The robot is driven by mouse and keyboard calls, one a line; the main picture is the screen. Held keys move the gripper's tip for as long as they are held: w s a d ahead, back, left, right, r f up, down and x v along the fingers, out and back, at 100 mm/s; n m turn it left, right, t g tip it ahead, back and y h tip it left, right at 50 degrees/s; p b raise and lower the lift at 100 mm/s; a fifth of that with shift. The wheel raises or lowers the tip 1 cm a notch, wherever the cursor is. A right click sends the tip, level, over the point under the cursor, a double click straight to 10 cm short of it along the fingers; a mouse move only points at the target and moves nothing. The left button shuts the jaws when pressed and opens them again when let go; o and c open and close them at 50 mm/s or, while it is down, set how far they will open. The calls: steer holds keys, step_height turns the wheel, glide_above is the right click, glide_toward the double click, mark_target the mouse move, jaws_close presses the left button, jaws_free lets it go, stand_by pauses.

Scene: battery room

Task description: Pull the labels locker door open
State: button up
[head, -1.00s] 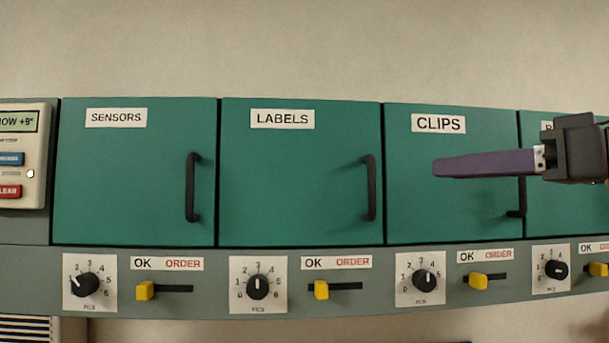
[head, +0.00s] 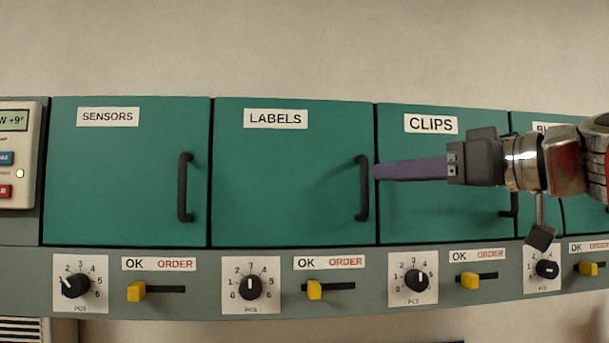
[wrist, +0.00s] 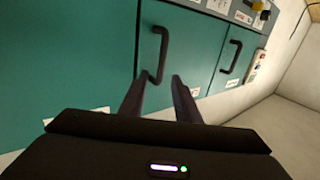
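The labels locker door (head: 285,180) is a green panel under a white LABELS sign (head: 275,119), and it looks shut. Its black bar handle (head: 363,188) stands upright at the door's right edge. My gripper (head: 378,171) reaches in from the right, its purple finger tip just right of this handle. In the wrist view the two fingers of my gripper (wrist: 158,79) are apart. The labels handle (wrist: 162,42) lies just ahead, one end showing between the fingertips. I cannot tell whether a finger touches it.
The sensors door (head: 125,180) is on the left and the clips door (head: 440,215) on the right, behind my gripper; both look shut. Below the doors are dials (head: 250,288) and yellow sliders (head: 314,290). A control panel (head: 15,155) is at the far left.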

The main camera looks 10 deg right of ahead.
mark_target(367, 174)
steer(key=shift+x, duration=2.15)
steer(key=shift+c, duration=0.5)
jaws_close()
steer(key=shift+s+a, duration=0.1)
